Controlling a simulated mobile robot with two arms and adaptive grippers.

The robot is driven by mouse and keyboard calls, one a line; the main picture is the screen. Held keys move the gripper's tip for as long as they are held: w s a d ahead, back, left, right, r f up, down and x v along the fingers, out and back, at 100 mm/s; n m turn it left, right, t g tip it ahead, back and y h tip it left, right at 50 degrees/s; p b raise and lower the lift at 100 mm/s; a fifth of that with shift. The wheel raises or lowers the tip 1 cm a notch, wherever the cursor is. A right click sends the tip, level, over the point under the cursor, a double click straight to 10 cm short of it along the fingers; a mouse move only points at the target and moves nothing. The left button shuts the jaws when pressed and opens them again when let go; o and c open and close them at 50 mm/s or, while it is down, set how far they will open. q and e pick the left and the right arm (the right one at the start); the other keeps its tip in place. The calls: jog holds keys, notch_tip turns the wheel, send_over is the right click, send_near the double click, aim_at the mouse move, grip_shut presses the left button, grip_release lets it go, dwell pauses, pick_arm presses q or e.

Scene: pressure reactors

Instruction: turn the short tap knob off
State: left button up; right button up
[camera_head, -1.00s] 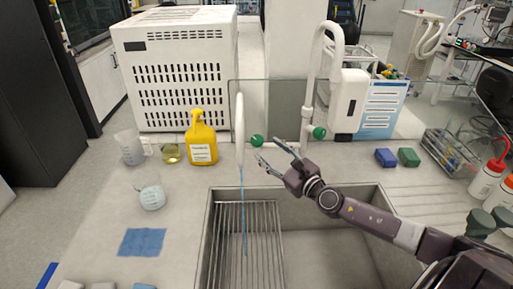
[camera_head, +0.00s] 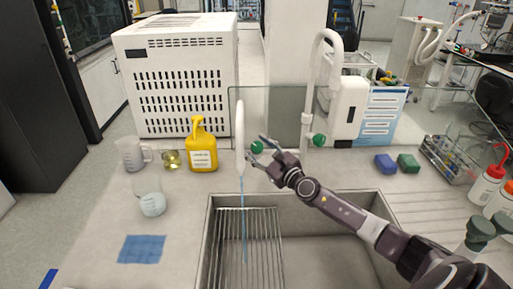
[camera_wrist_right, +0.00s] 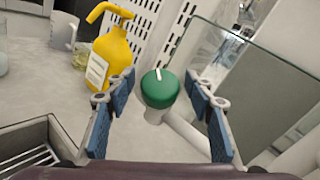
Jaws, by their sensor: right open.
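The short tap (camera_head: 240,125) is white and stands behind the sink, with a thin blue stream of water falling from it into the sink. Its green knob (camera_head: 257,147) is on the right side of the tap. In the right wrist view the green knob (camera_wrist_right: 159,88) with a white mark on top sits between the fingers, untouched. My right gripper (camera_head: 256,150) is open right at the knob, its fingers on either side; the wrist view also shows the open right gripper (camera_wrist_right: 160,110). My left gripper is not in view.
The tall tap (camera_head: 308,110) with its own green knob (camera_head: 319,139) stands to the right. A glass panel (camera_head: 280,105) is behind the taps. A yellow bottle (camera_head: 202,150) stands left. The sink (camera_head: 325,262) with a wire rack (camera_head: 262,235) lies in front.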

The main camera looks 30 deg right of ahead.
jog(key=c, duration=1.2)
jog(key=shift+a+m+h+p, duration=0.1)
jog(key=shift+m+h+p, duration=0.95)
jog(key=shift+m+h, duration=0.2)
jog(key=shift+m+h+p, duration=0.3)
jog(key=shift+m+h, duration=0.75)
jog(key=m+h, duration=0.2)
jog(key=shift+f+m+h, duration=0.1)
jog(key=shift+m+h, duration=0.2)
jog(key=shift+f+m+g+h+b, duration=0.1)
jog(key=shift+m+g+h+b, duration=0.35)
jog(key=shift+m+h, duration=0.7)
jog(key=shift+m+g+h+b, duration=0.8)
jog(key=shift+m+g+h, duration=0.35)
jog(key=shift+m+h, duration=0.75)
jog(key=shift+d+m+g, duration=0.2)
jog(key=shift+m+g, duration=0.1)
jog(key=shift+m, duration=0.25)
jog(key=o, duration=1.2)
jog(key=shift+r, duration=0.2)
